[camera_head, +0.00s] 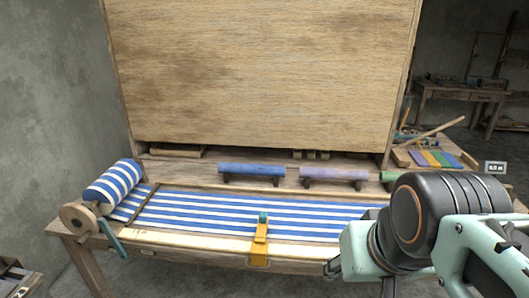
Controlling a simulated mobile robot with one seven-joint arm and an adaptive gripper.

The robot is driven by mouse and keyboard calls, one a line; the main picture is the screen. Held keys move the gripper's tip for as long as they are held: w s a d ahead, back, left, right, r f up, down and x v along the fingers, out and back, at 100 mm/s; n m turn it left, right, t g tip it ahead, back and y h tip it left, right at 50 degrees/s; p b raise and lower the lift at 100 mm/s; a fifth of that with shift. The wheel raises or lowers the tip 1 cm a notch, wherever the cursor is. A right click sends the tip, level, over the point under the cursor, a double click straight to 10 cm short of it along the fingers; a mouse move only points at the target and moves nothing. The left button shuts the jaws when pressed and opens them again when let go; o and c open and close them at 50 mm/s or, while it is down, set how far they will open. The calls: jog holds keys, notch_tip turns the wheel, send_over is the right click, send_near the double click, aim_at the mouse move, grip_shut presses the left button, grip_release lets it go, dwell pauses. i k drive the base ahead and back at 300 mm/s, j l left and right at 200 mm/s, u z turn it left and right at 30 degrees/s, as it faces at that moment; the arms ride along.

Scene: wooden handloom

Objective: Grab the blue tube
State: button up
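The blue tube (252,170) lies level on two dark supports at the back of the loom, behind the striped cloth and left of centre. A purple tube (333,174) rests on similar supports to its right. A green tube (389,176) is farther right, partly hidden behind my arm. My arm comes in from the lower right, in front of the loom and apart from the blue tube. My gripper's fingers do not show in this view.
Blue-and-white striped cloth (250,213) stretches across the loom from a cloth roll (113,186) at left. A yellow piece (260,245) stands on the front beam. A tall wooden panel (260,75) rises behind the tubes. Space above the cloth's left half is clear.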

aim_at(234, 168)
jog(key=z, duration=1)
jog(key=u, duration=1.35)
jog(key=i+z, duration=0.35)
jog(key=i, duration=0.2)
jog(key=i+j+z, duration=0.25)
jog(key=i+z, duration=0.15)
jog(key=i, duration=0.15)
